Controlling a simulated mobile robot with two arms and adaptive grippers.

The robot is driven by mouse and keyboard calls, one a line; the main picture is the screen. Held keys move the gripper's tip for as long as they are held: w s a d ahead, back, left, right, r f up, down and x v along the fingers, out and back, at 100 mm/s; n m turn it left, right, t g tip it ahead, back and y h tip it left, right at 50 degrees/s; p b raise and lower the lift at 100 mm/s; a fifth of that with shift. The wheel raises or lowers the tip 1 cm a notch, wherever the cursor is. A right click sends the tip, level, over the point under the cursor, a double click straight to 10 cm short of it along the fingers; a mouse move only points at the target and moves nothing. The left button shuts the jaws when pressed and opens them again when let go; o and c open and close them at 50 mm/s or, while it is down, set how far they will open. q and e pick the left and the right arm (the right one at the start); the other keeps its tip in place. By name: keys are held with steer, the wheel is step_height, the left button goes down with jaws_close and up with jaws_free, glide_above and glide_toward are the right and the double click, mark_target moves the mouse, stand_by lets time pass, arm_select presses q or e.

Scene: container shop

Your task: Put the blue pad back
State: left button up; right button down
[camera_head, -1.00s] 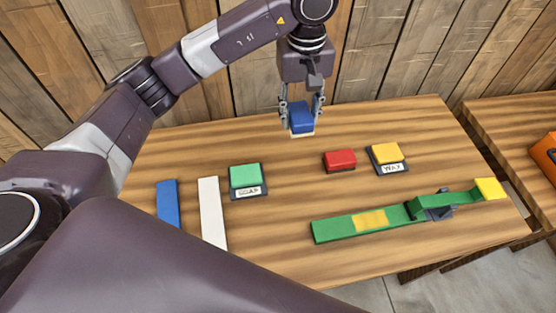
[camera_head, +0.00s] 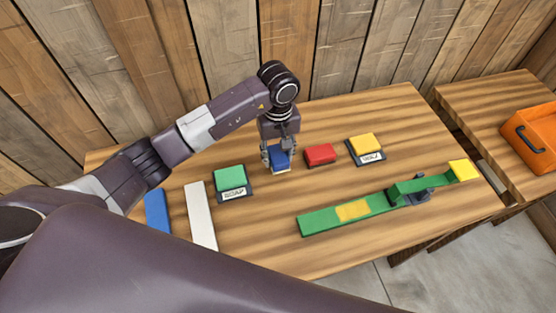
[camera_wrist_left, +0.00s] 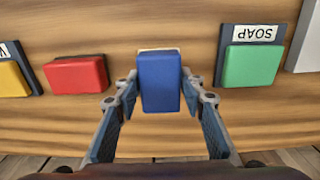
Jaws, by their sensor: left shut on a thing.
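The blue pad (camera_head: 280,156) with a pale underside is between the fingers of my left gripper (camera_head: 279,163), which is shut on it. They are low at the wooden table, between the green pad (camera_head: 229,177) and the red pad (camera_head: 319,152). In the left wrist view the blue pad (camera_wrist_left: 160,82) sits upright and centred, with a finger on each side. Whether its underside touches the table is hard to tell. The label tray (camera_head: 235,195) under the green pad reads SOAP. My right gripper is not in view.
A yellow pad (camera_head: 366,142) stands on a labelled tray to the right. A blue strip (camera_head: 157,214) and a white strip (camera_head: 201,216) lie at the left. A long green bar (camera_head: 328,216) with yellow parts crosses the front right. An orange crate (camera_head: 530,134) is on another table.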

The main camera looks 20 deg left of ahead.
mark_target(278, 162)
arm_select(q)
step_height(278, 162, down, 4)
steer(key=shift+s+r+p, duration=0.1)
steer(key=shift+r+p, duration=0.15)
steer(key=shift+p, duration=0.1)
steer(key=shift+f, duration=0.2)
steer(key=o, duration=1)
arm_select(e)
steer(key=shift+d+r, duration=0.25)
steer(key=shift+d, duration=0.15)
arm_select(q)
steer(key=shift+r, duration=0.1)
steer(key=shift+r, duration=0.2)
step_height(278, 162, up, 10)
steer(key=b, duration=0.3)
steer(key=shift+r, duration=0.25)
steer(key=shift+r+b, duration=0.3)
steer(key=shift+r, duration=0.35)
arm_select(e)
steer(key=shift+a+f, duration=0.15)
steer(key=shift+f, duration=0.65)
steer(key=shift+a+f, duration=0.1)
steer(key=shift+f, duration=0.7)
